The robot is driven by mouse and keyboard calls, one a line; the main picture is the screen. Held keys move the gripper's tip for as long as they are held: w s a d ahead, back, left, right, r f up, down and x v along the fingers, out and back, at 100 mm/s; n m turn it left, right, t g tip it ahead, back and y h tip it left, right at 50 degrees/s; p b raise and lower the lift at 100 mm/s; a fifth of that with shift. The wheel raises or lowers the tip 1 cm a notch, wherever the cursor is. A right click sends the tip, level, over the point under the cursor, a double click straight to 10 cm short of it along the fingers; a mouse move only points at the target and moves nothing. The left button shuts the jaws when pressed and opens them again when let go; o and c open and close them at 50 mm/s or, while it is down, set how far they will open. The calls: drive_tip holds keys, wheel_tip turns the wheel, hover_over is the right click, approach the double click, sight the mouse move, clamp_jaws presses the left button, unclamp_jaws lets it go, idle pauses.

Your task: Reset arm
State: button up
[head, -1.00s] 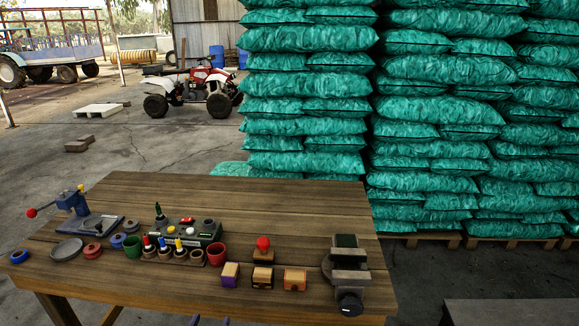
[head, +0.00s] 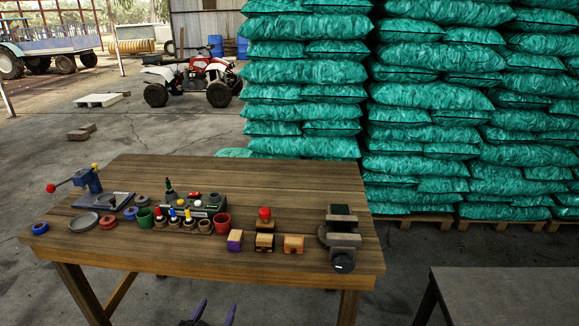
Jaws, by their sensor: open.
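My gripper (head: 214,313) shows at the bottom edge of the head view, in front of the wooden table (head: 270,185). Only its two purple fingertips and a little dark body are in view. The fingers stand apart with nothing visible between them, and they are clear of the table. The rest of my arm is out of view.
The table holds a lever press (head: 88,185), a grey plate (head: 82,222), a green cup (head: 144,218), a red cup (head: 222,223), several small blocks and a vise (head: 341,240). A dark bench (head: 490,290) stands at right. Green sacks (head: 430,125) are stacked behind.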

drive_tip(key=s+d+m+g+h+p, duration=0.1)
drive_tip(key=d+m+g+h, duration=0.2)
drive_tip(key=d+m+g, duration=0.65)
drive_tip(key=s+d+m+g+h+p, duration=0.1)
drive_tip(key=d+m+g+h, duration=0.35)
drive_tip(key=d, duration=1.05)
drive_tip(key=s+d+r+m+y+p, duration=0.1)
drive_tip(key=s+d+r+m+y, duration=0.2)
drive_tip(key=m, duration=0.7)
drive_tip(key=s+d+r+m+y, duration=0.2)
drive_tip(key=d+r+m+y, duration=0.3)
drive_tip(key=m, duration=0.5)
drive_tip(key=shift+s+r+t+y+p, duration=0.4)
drive_tip(key=shift+r+y, duration=0.2)
drive_tip(key=shift+y, duration=0.15)
